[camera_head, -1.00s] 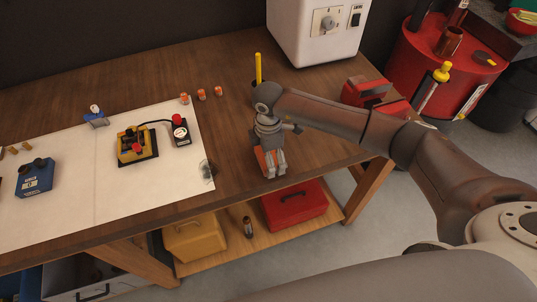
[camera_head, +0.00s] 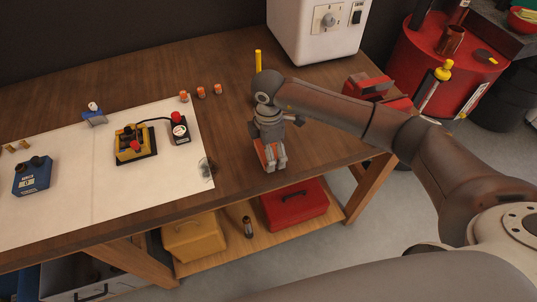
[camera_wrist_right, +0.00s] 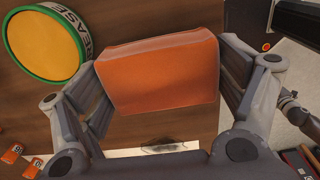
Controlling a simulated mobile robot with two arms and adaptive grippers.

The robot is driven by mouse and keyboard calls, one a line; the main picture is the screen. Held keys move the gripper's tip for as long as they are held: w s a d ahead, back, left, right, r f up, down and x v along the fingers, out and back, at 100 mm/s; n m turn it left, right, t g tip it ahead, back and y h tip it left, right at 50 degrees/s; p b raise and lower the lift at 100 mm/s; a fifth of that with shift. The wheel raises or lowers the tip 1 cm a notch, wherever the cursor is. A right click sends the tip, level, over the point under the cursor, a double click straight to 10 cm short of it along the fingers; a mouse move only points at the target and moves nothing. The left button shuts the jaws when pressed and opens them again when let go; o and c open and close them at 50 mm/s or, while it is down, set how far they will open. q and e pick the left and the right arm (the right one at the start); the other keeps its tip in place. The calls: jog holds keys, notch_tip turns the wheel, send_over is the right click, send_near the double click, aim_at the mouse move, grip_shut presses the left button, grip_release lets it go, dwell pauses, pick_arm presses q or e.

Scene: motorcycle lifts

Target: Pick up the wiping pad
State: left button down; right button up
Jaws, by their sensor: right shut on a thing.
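The wiping pad is an orange block (camera_wrist_right: 158,72) between the two fingers of my right gripper (camera_wrist_right: 160,85) in the right wrist view. The fingers are shut on its left and right sides. In the head view my right gripper (camera_head: 270,158) points down over the right part of the wooden table, and only a little of the orange pad (camera_head: 264,153) shows beside the fingers. I cannot tell whether the pad still touches the table. My left gripper is in neither view.
A round yellow-topped grease tin (camera_wrist_right: 43,45) is close to the left finger in the wrist view. A white sheet (camera_head: 75,195) with a yellow device (camera_head: 130,150) and a blue box (camera_head: 33,177) lies left on the table. A white machine (camera_head: 318,32) and small orange-topped items (camera_head: 201,92) stand behind.

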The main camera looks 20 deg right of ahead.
jog(key=s+a+r+b, duration=0.5)
jog(key=s+a+r, duration=0.4)
jog(key=a+r, duration=0.1)
jog(key=shift+s+r, duration=0.4)
jog(key=shift+r, duration=0.1)
jog(key=shift+a, duration=0.1)
